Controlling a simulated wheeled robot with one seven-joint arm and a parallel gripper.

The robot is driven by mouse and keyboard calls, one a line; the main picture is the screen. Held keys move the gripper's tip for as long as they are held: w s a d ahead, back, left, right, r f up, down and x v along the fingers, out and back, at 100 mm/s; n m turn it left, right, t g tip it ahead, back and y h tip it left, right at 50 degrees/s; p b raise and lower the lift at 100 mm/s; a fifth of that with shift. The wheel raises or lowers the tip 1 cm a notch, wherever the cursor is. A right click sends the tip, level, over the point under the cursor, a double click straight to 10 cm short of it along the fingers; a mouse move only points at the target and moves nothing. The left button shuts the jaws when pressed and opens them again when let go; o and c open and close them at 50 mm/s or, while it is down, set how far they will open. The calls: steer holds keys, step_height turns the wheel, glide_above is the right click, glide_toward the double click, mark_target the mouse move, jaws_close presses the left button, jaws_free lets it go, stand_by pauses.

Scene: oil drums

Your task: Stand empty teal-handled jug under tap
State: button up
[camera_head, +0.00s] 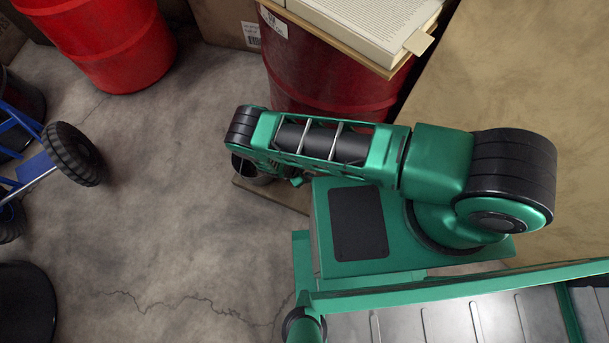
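A dark grey, round, open-topped vessel (246,169) partly shows below the far end of my arm, over a wooden board on the floor. My arm hides most of it, and I cannot tell whether it is the teal-handled jug. Small green parts show beside it; I cannot tell whether they are a handle or my gripper (274,167). My gripper is mostly hidden beneath my forearm, so its fingers and any hold are unclear. A dark red drum (320,78) stands just behind my arm. No tap can be made out.
An open book (365,25) lies on a board on the dark red drum. A bright red drum (115,45) stands at the upper left. A blue hand truck with a black wheel (73,153) is at the left. The concrete floor (165,215) between is clear.

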steer(key=s+a, duration=0.5)
steer(key=a, duration=0.6)
steer(key=shift+s, duration=0.15)
